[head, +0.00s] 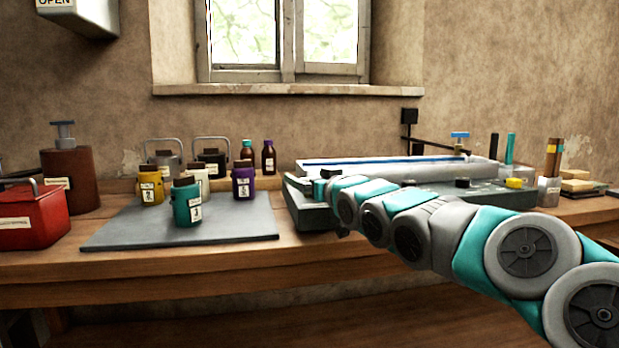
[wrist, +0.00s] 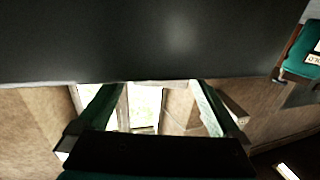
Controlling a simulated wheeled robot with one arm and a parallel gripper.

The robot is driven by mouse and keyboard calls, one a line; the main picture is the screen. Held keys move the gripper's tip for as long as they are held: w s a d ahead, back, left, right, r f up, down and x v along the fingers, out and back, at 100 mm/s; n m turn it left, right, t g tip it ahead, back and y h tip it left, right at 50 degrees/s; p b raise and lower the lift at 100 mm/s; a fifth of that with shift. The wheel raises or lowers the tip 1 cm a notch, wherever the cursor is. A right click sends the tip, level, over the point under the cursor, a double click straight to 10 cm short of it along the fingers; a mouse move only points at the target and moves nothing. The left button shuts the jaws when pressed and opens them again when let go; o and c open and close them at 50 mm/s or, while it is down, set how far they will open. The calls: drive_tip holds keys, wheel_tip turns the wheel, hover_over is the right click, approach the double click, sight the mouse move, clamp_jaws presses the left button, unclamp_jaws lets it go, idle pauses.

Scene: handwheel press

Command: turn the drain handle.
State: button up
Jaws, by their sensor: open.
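No drain handle can be made out for certain. A blue-topped tap lever (head: 460,135) stands behind the long grey trough unit (head: 400,168). A small black knob-like part (head: 330,172) shows at the trough's left end, beside my arm's end. My gripper is at this left end in the head view, where its fingers are hard to make out. In the wrist view my gripper (wrist: 158,86) shows two green fingers spread apart with nothing visible between them. A dark grey surface (wrist: 150,40) fills the top of that view, close to the fingertips.
A grey mat (head: 130,235) with several labelled jars, one teal (head: 187,202), lies left of the trough. A red box (head: 35,215) and a brown pump bottle (head: 72,180) stand further left. The bench front is clear.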

drive_tip(key=c, duration=1.3)
drive_tip(key=b, duration=0.2)
drive_tip(key=shift+w+d+f+h+b, duration=0.1)
drive_tip(key=shift+d+f+h+b, duration=0.1)
drive_tip(key=shift+f+h+b, duration=0.15)
drive_tip(key=shift+m+t+h+b, duration=0.25)
drive_tip(key=shift+m+t+b, duration=0.05)
drive_tip(key=shift+b, duration=0.4)
drive_tip(key=shift+d+b, duration=0.1)
drive_tip(key=shift+b, duration=0.5)
drive_tip(key=m+h+b, duration=0.1)
drive_tip(key=b, duration=0.2)
drive_tip(key=shift+t+b, duration=0.3)
drive_tip(key=shift+b, duration=0.05)
drive_tip(key=shift+d+r+m+h+b, duration=0.1)
drive_tip(key=shift+m+h+b, duration=0.3)
drive_tip(key=shift+h+b, duration=0.65)
drive_tip(key=shift+r+m+t+b, duration=0.25)
drive_tip(key=shift+m+t+b, duration=0.05)
drive_tip(key=shift+b, duration=0.8)
drive_tip(key=shift+a, duration=0.2)
